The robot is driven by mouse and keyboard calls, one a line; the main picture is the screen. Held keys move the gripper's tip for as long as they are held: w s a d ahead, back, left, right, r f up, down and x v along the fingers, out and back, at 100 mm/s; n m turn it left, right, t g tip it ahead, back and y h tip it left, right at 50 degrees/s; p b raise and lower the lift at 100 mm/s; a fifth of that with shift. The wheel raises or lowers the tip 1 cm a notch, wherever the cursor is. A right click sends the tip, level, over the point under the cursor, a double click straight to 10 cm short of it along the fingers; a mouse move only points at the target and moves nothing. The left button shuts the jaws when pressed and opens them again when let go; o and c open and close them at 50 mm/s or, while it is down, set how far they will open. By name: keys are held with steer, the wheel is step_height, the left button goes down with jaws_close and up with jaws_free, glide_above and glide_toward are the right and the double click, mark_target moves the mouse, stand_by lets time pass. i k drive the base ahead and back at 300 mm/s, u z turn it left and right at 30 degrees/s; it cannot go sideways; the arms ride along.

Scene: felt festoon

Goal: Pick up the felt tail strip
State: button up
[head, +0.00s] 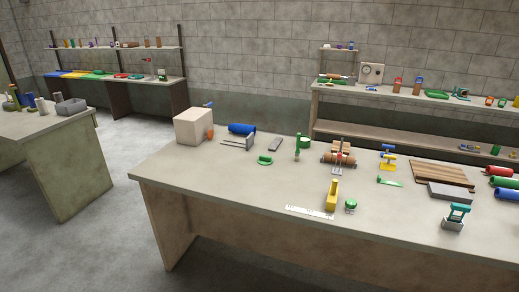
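I cannot pick out the felt tail strip for certain in the head view. My gripper is not in view.
A large workbench (235,181) fills the front, holding a beige block (193,127), a blue roll (241,129), a yellow tool (332,196), a white ruler (309,212) and a wooden board (443,174). Another table (50,123) stands left. Floor between them is clear.

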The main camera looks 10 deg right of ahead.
mark_target(277, 143)
steer(key=u, duration=0.25)
steer(key=k, duration=0.55)
steer(key=u, duration=0.85)
steer(key=k, duration=0.75)
steer(key=u, duration=0.5)
steer(key=i, duration=2.15)
steer(key=z, duration=0.15)
steer(key=i, duration=1.7)
steer(key=z, duration=0.05)
